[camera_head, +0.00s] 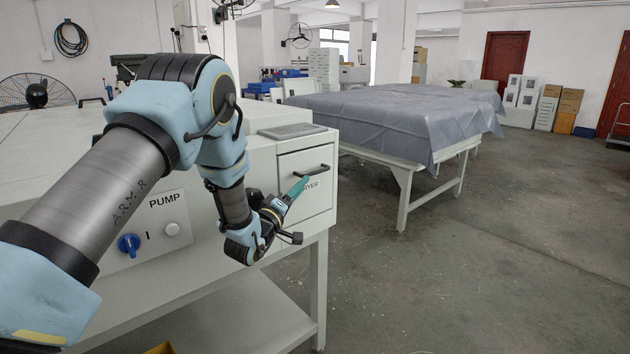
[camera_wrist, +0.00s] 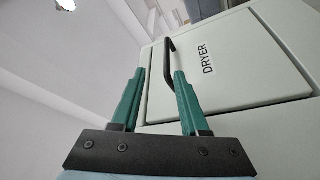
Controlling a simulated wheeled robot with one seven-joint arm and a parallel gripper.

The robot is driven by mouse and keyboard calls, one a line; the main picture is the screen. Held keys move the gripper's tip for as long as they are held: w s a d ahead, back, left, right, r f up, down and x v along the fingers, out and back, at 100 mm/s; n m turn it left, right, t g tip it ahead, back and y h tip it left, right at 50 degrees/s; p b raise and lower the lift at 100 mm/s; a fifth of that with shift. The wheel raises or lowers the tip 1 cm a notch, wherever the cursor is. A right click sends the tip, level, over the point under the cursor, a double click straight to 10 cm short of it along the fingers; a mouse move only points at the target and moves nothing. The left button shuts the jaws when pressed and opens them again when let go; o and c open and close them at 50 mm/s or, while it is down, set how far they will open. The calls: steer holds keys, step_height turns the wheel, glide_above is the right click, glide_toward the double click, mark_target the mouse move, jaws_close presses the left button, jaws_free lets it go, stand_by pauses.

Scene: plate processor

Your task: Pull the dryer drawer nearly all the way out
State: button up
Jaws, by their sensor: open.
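The dryer drawer (camera_head: 318,200) is a pale front panel at the right end of the white machine, and it looks shut. Its dark bar handle (camera_head: 312,170) runs across the upper part of the panel. My gripper (camera_head: 300,186) is in front of the drawer, with its green fingers pointing toward the handle and covering part of the label. In the wrist view, my gripper (camera_wrist: 161,72) is open. The handle (camera_wrist: 172,60) shows just beyond and between the fingertips there. I cannot tell whether a finger touches it. The DRYER label (camera_wrist: 209,60) is to the right.
The white machine (camera_head: 200,290) has a PUMP panel (camera_head: 150,225) with a blue knob (camera_head: 129,244) left of my gripper. A table with a grey cover (camera_head: 400,115) stands behind on the right. The floor (camera_head: 450,290) right of the machine is clear.

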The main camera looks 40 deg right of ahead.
mark_target(317, 172)
steer(key=x, duration=0.3)
steer(key=p+x, duration=0.1)
steer(key=x, duration=0.3)
steer(key=f+p+x, duration=0.1)
steer(key=x, duration=0.3)
steer(key=shift+w+f, duration=0.15)
steer(key=shift+w, duration=0.1)
jaws_close()
stand_by(1.2)
